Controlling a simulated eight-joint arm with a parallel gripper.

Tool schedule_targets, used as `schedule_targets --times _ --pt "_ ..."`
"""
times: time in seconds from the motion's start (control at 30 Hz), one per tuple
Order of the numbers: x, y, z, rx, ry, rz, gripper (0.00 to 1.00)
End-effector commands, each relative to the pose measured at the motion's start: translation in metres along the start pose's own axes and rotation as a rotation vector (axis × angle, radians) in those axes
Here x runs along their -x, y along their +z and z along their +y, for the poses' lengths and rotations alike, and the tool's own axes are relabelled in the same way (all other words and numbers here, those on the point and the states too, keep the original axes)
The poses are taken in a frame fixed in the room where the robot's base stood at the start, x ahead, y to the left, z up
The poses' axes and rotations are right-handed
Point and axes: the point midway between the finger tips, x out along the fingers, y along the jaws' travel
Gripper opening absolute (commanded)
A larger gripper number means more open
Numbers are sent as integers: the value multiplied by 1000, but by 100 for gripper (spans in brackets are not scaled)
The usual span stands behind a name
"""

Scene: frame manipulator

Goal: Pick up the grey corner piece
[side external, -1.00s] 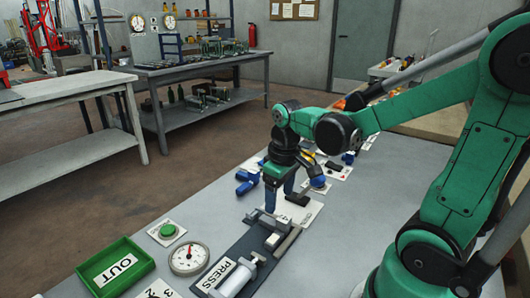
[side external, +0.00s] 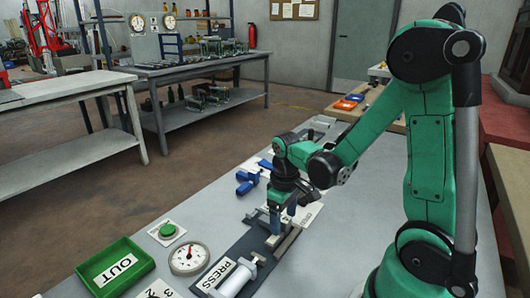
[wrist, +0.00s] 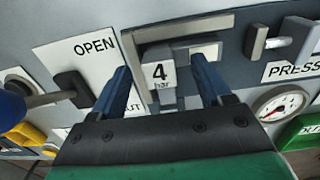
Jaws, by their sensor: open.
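My gripper (side external: 283,217) is open, with its two blue fingers pointing down over the dark press plate (side external: 236,250). In the wrist view its fingers (wrist: 160,72) stand on either side of a small pale block marked "4 bar" (wrist: 160,76). Light grey bars (wrist: 185,28) meet at an angle just beyond the fingertips. They look like the grey corner piece, but I cannot clearly tell it from the fixture's bars. In the side view my gripper partly hides this spot; a grey bar (side external: 289,241) shows beside it. I see no contact.
The white press cylinder (side external: 238,277) lies at the plate's near end. A round gauge (side external: 189,258), a green button (side external: 167,231) and a green OUT tray (side external: 117,268) stand to the left. A dark lever by an OPEN label (wrist: 70,85) is close to the left finger. Blue clamps (side external: 247,183) lie behind.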

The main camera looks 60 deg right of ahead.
Motion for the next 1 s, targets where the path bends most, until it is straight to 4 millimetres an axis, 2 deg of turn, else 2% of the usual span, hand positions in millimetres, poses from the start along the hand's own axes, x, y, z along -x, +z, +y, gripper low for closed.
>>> schedule_targets --times 0.1,0.3,0.37,0.77,1.0 --pt "0 0 0 0 0 0 71" --pt "0 0 0 0 0 0 14" --pt "0 0 0 0 0 0 0" --pt "2 0 0 0 0 0 0" --pt "20 0 0 0 0 0 0"
